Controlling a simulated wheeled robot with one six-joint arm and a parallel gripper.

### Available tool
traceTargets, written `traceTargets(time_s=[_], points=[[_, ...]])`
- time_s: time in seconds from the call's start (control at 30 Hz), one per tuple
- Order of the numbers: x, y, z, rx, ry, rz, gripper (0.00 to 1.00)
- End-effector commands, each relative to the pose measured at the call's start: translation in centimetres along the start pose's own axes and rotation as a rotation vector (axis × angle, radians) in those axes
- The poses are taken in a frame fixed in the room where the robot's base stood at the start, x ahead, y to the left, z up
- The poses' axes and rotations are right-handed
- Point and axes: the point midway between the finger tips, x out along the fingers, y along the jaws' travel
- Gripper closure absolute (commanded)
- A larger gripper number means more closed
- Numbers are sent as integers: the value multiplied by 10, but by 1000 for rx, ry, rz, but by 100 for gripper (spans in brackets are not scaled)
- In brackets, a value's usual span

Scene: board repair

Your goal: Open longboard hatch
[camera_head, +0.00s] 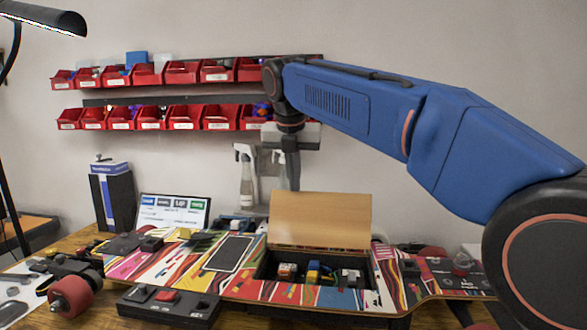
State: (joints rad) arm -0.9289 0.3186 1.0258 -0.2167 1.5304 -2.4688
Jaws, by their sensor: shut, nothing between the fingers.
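The longboard (240,270) lies across the workbench with its colourful patterned deck facing up. Its hatch lid (320,220), plain wood on the side facing me, stands raised and tilted at the back of the opening. The open compartment (300,283) shows several small coloured parts inside. My gripper (288,176) points down above and behind the lid's left part. Its fingers are together with nothing seen between them, and their lower ends come close to the lid's top edge. I cannot tell if they touch it.
A black control box (168,305) sits in front of the deck, beside a red wheel (72,296). A spray bottle (246,178) and a dark box (112,197) stand behind. Red bins (183,72) line the wall. The air above the open compartment is clear.

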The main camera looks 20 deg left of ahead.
Motion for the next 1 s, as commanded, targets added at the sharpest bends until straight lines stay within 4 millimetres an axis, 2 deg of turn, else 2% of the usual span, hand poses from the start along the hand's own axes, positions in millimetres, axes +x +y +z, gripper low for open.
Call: traceTargets(time_s=[0.17, 0.4, 0.6, 0.8, 1.0], points=[[-23, 0, 1, 0, -3, 2, 100], [-69, 1, 1, 0, -2, 2, 100], [-100, 1, 1, -1, -2, 2, 100], [-113, 0, 0, 0, 0, 0, 100], [-116, 0, 0, 0, 0, 0, 100]])
